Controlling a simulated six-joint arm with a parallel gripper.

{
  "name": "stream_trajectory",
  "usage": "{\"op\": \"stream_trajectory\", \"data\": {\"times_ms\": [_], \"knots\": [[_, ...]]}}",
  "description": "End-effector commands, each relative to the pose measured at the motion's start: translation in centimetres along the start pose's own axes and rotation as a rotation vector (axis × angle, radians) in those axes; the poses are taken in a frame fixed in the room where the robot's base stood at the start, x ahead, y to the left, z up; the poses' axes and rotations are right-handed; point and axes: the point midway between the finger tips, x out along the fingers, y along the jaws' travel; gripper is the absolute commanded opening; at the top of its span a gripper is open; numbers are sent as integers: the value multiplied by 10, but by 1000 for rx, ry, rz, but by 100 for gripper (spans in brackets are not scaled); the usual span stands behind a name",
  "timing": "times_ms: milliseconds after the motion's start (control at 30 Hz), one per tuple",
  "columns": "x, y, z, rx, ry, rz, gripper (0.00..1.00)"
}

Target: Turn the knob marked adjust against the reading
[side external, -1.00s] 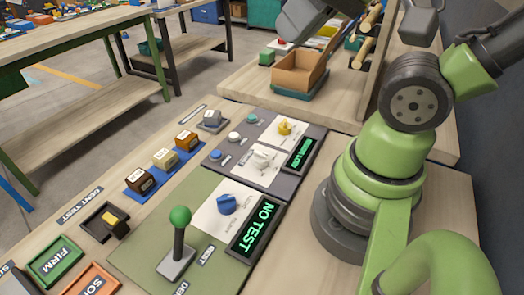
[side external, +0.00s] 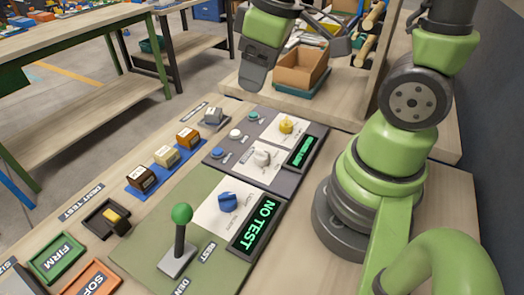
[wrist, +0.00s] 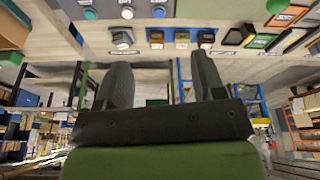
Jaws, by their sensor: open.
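Three knobs sit on the panels in the side view: a yellow one (side external: 286,125), a white one (side external: 262,157) and a blue one (side external: 227,201). Their small lettering is too small to read, so I cannot tell which is marked adjust. A small display (side external: 304,151) shows unreadable green text beside the white and yellow knobs. A larger display (side external: 258,224) beside the blue knob reads NO TEST. My gripper (side external: 256,78) hangs above the far end of the panels, apart from every knob. In the wrist view its two fingers (wrist: 162,67) are spread with nothing between them.
A green-balled lever (side external: 180,235) stands upright near the blue knob. Several coloured buttons (side external: 236,134) line the dark panel. Several small blocks (side external: 166,158) stand left of it. A cardboard box (side external: 299,70) lies beyond. Trays marked FIRM (side external: 57,257) and, partly cut off, SOF (side external: 92,281) are at front left.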

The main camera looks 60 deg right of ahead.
Motion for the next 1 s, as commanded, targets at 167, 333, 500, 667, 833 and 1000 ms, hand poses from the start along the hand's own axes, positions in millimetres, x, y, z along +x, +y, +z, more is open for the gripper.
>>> {"op": "stream_trajectory", "data": {"times_ms": [167, 333, 500, 667, 833, 1000], "knots": [[60, 16, 9, -251, -160, -32, 63], [95, 23, 21, -412, -237, -77, 63], [109, 24, 26, -471, -261, -97, 63], [123, 24, 31, -473, -264, -100, 63], [150, 23, 39, -472, -265, -101, 63], [175, 22, 46, -471, -265, -100, 63]]}}
